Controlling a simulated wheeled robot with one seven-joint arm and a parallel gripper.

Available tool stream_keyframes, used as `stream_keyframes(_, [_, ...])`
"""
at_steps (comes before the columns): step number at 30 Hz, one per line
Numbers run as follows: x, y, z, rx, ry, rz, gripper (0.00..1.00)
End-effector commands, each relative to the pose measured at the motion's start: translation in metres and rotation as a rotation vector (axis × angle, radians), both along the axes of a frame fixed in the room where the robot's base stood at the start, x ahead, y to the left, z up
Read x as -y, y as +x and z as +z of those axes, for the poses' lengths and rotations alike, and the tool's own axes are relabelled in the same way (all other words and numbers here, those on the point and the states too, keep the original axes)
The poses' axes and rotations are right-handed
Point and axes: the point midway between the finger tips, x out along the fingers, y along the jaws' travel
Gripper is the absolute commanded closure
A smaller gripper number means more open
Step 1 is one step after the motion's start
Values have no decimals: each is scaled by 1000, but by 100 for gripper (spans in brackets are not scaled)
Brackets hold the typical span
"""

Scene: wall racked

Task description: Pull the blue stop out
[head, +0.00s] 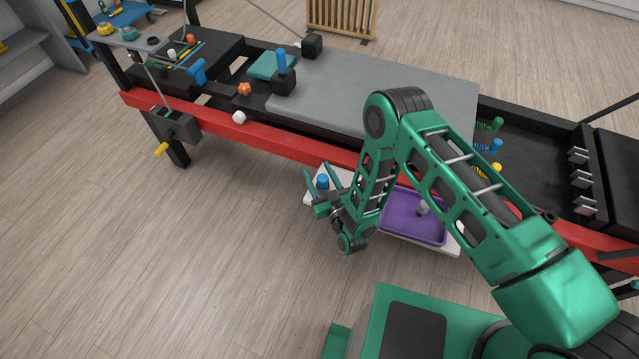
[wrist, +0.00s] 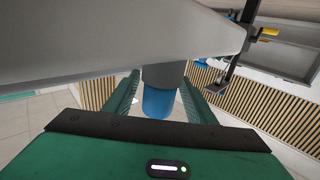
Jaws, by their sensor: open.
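The blue stop, as I take it, is a short blue cylinder (head: 323,182) at the left end of a pale board below the red rail. In the wrist view the blue cylinder (wrist: 158,102) has a grey collar behind it, against a pale grey surface. My gripper (head: 321,176) is open, with its green fingers on either side of the blue cylinder. The wrist view shows my gripper's fingers (wrist: 158,98) too, with gaps to the cylinder. They do not look closed on it. My arm hides part of the board.
A purple tray (head: 404,232) lies on the pale board (head: 452,245), right of my gripper. The red rail (head: 290,151) runs just behind. Other blue parts are a T-handle (head: 197,71) and an upright peg (head: 282,62) on the bench. The floor at left is clear.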

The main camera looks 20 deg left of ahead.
Motion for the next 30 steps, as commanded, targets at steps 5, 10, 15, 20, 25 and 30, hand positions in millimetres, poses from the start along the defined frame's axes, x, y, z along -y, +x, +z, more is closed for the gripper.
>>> stream_keyframes(5, [-3, 4, 0, -1, 1, -4, 50])
stream_keyframes(10, [-3, 4, 0, -1, 1, -4, 59])
stream_keyframes(15, [-2, 4, 0, 0, 0, -4, 95])
stream_keyframes(20, [-2, 4, 0, 0, 0, -4, 95])
stream_keyframes(25, [-2, 4, 1, 0, 0, -4, 95])
stream_keyframes(30, [-2, 4, 11, -1, 1, -4, 95])
